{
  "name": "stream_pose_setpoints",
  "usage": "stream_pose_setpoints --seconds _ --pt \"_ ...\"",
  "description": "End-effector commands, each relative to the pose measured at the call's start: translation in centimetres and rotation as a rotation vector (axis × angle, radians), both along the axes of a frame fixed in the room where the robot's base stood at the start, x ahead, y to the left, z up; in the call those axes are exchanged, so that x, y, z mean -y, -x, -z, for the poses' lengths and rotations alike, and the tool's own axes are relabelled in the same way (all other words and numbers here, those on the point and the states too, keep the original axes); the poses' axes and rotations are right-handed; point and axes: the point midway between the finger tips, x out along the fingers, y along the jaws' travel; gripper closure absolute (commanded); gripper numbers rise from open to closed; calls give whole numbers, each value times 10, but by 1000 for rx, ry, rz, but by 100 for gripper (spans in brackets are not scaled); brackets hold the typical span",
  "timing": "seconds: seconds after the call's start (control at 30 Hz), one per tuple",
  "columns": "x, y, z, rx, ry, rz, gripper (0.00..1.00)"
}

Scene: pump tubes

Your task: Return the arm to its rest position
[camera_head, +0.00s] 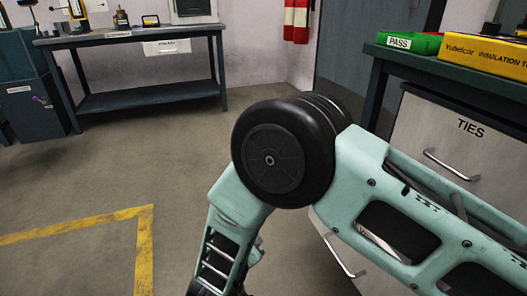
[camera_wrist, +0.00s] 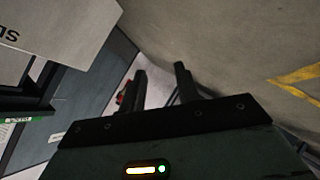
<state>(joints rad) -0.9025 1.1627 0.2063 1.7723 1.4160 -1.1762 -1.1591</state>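My gripper (camera_wrist: 161,80) shows in the wrist view with its two dark fingers apart and nothing seen between them. In the head view my teal arm, with its large black elbow joint, fills the middle and right, and bends down out of the bottom of the picture. The gripper itself is out of sight there. No object is seen held.
A workbench (camera_head: 408,66) with a green PASS tray (camera_head: 408,42) and a yellow tape box (camera_head: 487,55) stands at right, above a TIES drawer (camera_head: 462,150). Another bench (camera_head: 140,38) stands at the back left. The floor (camera_head: 70,185) at left is clear, with yellow lines.

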Motion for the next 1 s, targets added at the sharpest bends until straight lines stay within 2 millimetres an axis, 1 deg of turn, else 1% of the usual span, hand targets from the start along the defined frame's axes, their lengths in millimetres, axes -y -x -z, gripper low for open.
stream_pose_setpoints --seconds 0.03,0.1,0.17,0.2,0.27,0.3,0.37,0.4,0.43,0.47,0.5,0.57,0.6,0.67,0.7,0.77,0.8,0.97,1.0 --pt "-13 -8 -25 -30 -115 -37 68" --pt "-30 -12 -51 -87 -258 -93 68" --pt "-41 -10 -75 -144 -368 -142 68" --pt "-47 -7 -92 -184 -434 -174 68" --pt "-53 1 -116 -249 -519 -219 68" --pt "-54 8 -133 -294 -566 -247 68" --pt "-53 23 -156 -369 -624 -288 68" --pt "-50 33 -171 -420 -653 -310 68" --pt "-47 43 -181 -459 -668 -327 68" --pt "-41 52 -191 -498 -680 -339 68" --pt "-33 65 -203 -550 -688 -353 68" --pt "-17 87 -220 -628 -687 -367 68" --pt "-4 102 -230 -678 -676 -369 68" --pt "18 123 -241 -749 -647 -363 68" --pt "33 136 -247 -790 -623 -353 68" --pt "55 154 -253 -841 -583 -332 68" --pt "70 165 -257 -868 -556 -317 68" --pt "125 199 -267 -947 -442 -232 68" --pt "138 206 -269 -960 -413 -206 68"
